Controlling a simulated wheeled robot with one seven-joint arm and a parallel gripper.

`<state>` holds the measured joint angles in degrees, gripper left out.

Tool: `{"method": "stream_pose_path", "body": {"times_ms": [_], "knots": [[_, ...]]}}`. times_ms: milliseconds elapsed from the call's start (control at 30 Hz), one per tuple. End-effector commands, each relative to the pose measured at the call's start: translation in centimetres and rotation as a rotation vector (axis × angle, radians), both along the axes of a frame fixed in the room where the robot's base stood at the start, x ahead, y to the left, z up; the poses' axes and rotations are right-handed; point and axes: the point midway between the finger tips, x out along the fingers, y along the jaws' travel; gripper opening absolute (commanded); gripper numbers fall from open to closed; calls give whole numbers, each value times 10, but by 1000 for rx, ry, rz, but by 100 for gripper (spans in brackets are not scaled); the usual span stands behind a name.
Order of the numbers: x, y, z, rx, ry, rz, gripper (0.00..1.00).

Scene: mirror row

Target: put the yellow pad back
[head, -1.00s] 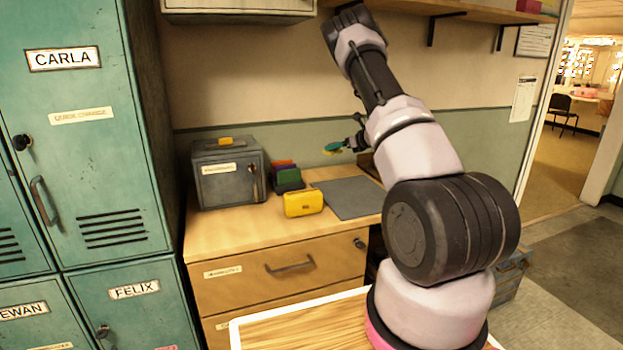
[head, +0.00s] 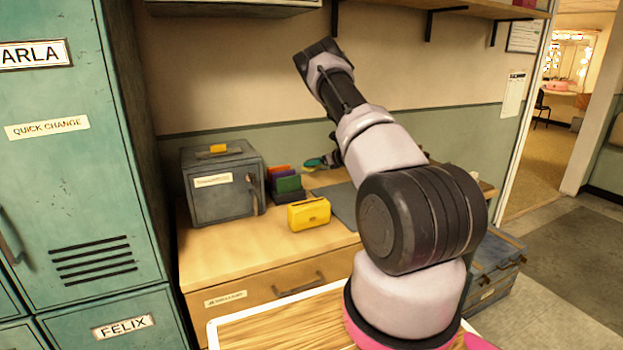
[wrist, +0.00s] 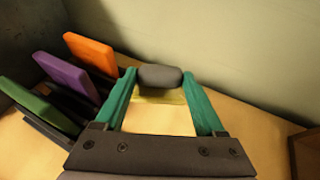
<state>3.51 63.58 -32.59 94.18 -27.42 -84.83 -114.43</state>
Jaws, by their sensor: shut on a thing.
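My gripper (wrist: 163,88) has green fingers. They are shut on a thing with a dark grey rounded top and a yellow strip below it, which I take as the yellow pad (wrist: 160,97). In the head view my gripper (head: 318,163) is small, just behind and right of the pad rack (head: 290,197); the pad cannot be made out there. The rack holds an orange pad (wrist: 90,53), a purple pad (wrist: 66,76) and a green pad (wrist: 40,112), upright and tilted in the wrist view. They stand left of my fingers, apart from them. Part of the rack is cut off.
A yellow case (head: 309,214) stands in front of the rack. A grey metal box (head: 218,187) stands left of it. A dark mat (head: 338,203) lies on the wooden counter (head: 225,250) to the right. The wall is close behind my gripper; teal lockers (head: 85,150) stand left.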

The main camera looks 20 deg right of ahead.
Motion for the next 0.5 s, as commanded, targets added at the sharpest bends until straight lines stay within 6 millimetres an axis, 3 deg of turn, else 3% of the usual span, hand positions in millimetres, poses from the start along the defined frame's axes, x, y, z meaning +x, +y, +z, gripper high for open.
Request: {"method": "stream_pose_path", "body": {"times_ms": [500], "knots": [[0, 0, -60, 0, 1, 1, 27]]}}
